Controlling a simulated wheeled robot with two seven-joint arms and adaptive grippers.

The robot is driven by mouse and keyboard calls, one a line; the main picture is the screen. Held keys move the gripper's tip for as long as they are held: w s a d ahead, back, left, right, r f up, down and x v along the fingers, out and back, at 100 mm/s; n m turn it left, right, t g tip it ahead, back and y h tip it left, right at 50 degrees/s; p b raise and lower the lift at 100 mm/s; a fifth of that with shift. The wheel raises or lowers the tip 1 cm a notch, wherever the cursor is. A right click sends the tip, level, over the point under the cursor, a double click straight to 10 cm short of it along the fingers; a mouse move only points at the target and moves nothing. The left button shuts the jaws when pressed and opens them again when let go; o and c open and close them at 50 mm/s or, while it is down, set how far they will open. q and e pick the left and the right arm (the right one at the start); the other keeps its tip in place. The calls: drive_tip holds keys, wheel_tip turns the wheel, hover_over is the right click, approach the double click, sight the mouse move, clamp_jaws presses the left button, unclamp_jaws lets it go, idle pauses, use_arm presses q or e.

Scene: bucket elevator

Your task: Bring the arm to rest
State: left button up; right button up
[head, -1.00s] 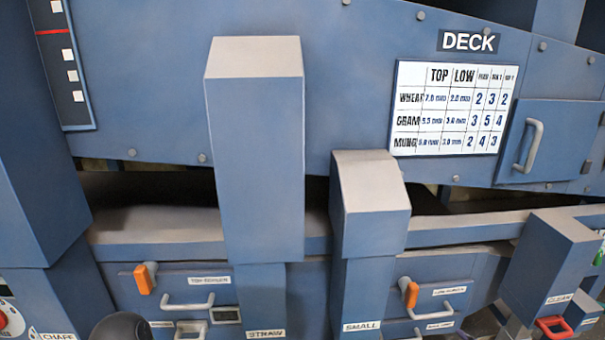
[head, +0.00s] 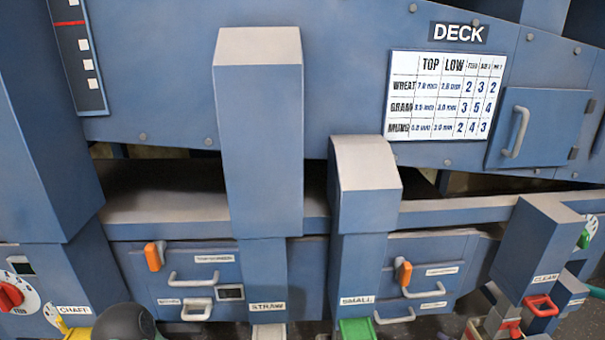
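Neither of my grippers shows in the head view. A dark rounded part (head: 125,322) at the bottom edge, left of centre, looks like a piece of my own arm. Whether that arm is holding anything cannot be seen.
A blue machine fills the view, with a DECK chart (head: 445,95), a STRAW chute (head: 260,140), a SMALL chute (head: 366,190) and a CLEAN chute (head: 540,245). Handled drawers (head: 200,265) sit low. A red dial (head: 10,296) is at left. A green container (head: 357,329) stands under SMALL.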

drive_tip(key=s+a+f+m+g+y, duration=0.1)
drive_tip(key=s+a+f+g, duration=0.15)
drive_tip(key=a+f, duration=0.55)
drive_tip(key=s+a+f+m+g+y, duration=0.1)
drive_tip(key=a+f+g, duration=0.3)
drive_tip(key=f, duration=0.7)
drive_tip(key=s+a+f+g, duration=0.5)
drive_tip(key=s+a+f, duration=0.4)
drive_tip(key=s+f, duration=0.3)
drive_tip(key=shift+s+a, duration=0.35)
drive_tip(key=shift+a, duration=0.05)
